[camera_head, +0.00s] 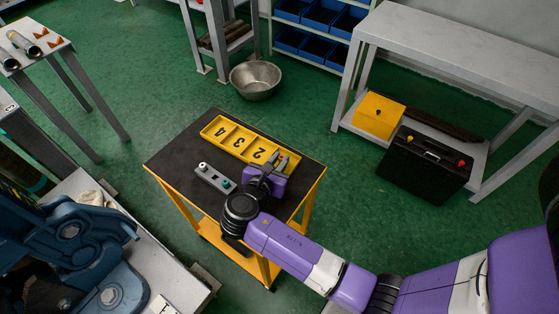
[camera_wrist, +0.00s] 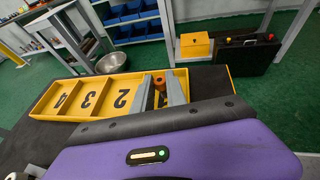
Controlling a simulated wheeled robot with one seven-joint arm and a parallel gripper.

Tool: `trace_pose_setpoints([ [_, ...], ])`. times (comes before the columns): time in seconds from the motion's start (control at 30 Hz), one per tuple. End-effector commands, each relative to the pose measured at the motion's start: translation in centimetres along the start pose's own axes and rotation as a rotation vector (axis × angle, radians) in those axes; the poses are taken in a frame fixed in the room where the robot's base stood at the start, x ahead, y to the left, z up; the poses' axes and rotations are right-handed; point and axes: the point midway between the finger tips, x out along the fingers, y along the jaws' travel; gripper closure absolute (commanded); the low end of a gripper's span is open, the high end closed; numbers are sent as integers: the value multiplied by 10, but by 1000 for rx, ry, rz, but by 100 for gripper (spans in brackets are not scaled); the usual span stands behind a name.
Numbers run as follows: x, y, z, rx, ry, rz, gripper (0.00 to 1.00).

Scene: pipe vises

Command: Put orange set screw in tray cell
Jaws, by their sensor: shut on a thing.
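The yellow tray (camera_head: 234,146) lies on the black top of a small cart. Its cells show 4, 3 and 2; the number of the right end cell is hidden by my gripper. My gripper (camera_head: 278,160) is at that right end. In the wrist view, the tray (camera_wrist: 62,112) stretches out to the left of my gripper (camera_wrist: 160,84). The grey fingers are shut on the orange set screw (camera_wrist: 159,83), which looks brownish orange and upright between them. The screw appears over or in the end cell; its height above the cell floor is unclear.
A grey block (camera_head: 213,180) with a white and a green knob sits on the cart top (camera_head: 177,155), left of my gripper. A metal bowl (camera_head: 255,79) and a black case (camera_head: 424,165) stand beyond. A blue vise (camera_head: 75,245) is at lower left.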

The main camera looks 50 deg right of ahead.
Motion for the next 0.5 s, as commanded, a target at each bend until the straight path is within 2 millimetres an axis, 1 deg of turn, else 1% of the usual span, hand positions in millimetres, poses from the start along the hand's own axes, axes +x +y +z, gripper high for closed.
trace_pose_setpoints([
  [0.2, 0, 0, 1, 1, -1, 0, 100],
  [0.33, 1, 0, -2, -1, -1, 0, 100],
  [0.37, 1, 0, -2, 0, -1, 0, 77],
  [0.4, 1, 0, -2, 0, -1, 0, 69],
  [0.43, 1, 0, -2, 0, -1, 0, 63],
  [0.47, 1, 0, -2, 0, -1, 0, 61],
  [0.5, 1, 0, -2, 0, 0, 0, 61],
])
